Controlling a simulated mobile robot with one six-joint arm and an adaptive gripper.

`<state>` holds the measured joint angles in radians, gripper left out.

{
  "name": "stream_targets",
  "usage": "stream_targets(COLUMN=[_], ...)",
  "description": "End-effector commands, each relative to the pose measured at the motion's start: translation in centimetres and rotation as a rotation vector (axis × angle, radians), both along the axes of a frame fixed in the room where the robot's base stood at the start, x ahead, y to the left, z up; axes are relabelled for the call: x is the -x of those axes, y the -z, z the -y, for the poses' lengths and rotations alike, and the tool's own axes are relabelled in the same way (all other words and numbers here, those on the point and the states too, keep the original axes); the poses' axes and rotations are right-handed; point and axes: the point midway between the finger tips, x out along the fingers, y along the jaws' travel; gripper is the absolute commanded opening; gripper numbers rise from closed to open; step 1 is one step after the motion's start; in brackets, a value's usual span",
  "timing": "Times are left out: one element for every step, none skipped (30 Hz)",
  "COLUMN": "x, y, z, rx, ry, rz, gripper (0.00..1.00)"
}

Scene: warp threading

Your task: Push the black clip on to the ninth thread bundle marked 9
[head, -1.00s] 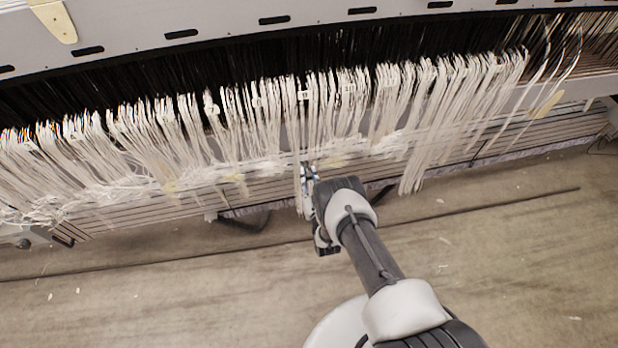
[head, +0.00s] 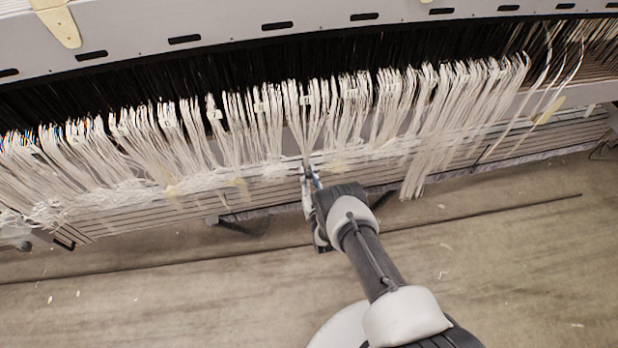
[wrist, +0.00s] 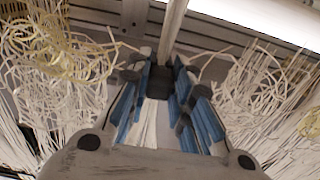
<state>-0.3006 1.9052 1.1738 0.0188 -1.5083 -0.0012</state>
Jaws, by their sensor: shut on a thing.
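My gripper (head: 309,174) reaches up to the lower part of the hanging white threads, near the middle of the head view. In the wrist view my gripper (wrist: 163,90) has blue-padded fingers shut on the black clip (wrist: 160,82). A white thread bundle (wrist: 172,28) runs to the clip, and white strands show again between the fingers below it. I cannot tell whether the clip is fully around the bundle. In the head view this bundle (head: 307,135) narrows down to my fingertips. A small pale tag (head: 306,100) sits high on it; its number is too small to read.
Neighbouring thread bundles (head: 260,130) hang close on the left, and more (head: 430,120) on the right. Loose tangled strands flank my gripper in the wrist view (wrist: 65,70).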

Motion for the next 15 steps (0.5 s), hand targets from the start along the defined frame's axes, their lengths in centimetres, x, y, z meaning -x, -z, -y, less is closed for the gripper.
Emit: stream_targets(x=[-0.2, -0.2, -0.3, -0.4, -0.5, -0.6, -0.6, -0.7, -0.8, -0.9, -1.0, -1.1, -1.1, -1.2, -1.3], y=[0.0, 0.0, 0.0, 0.0, 0.0, 0.0, 0.0, 0.0, 0.0, 0.0, 0.0, 0.0, 0.0, 0.0, 0.0], z=[0.0, -0.1, -0.1, -0.1, -0.1, -0.2, -0.2, -0.2, -0.2, -0.2, -0.3, -0.3, -0.3, -0.3, -0.4], rx=[0.000, 0.000, 0.000, 0.000, 0.000, 0.000, 0.000, 0.000, 0.000, 0.000, 0.000, 0.000, 0.000, 0.000, 0.000], ry=[0.000, 0.000, 0.000, 0.000, 0.000, 0.000, 0.000, 0.000, 0.000, 0.000, 0.000, 0.000, 0.000, 0.000, 0.000], rz=[0.001, 0.000, 0.000, 0.000, 0.000, 0.000, 0.000, 0.001, 0.001, 0.001, 0.001, 0.000, 0.000, 0.000, 0.000], gripper=[0.05, 0.05, 0.05, 0.05, 0.05, 0.05, 0.05, 0.05, 0.05, 0.05, 0.05, 0.05, 0.05, 0.05, 0.05])
